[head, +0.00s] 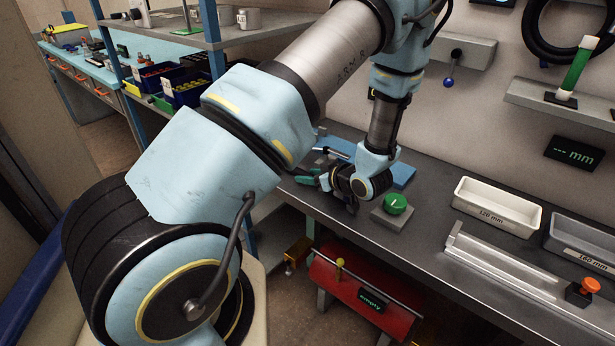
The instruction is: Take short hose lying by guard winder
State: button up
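My gripper (325,181) is low over the grey bench, at the left of a green button on a grey block. Its fingers are small and partly hidden by my wrist, so I cannot tell whether they are open or hold anything. A blue plate (402,175) lies on the bench behind my wrist, largely covered by it. A thin pale rod-like piece (331,152) shows just behind the gripper; I cannot tell whether it is a hose or part of a fixture. No short hose or guard winder can be made out for certain.
The green button (396,203) is close to my wrist. White tray (497,207) "120 mm" and a grey tray (585,243) "160 mm" stand right, behind a metal rail (505,264) and orange button (590,286). A red box (362,294) reading "empty" is below the bench edge.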

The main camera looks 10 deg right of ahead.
grip_shut()
dwell(0.3)
jog(key=shift+r, duration=0.1)
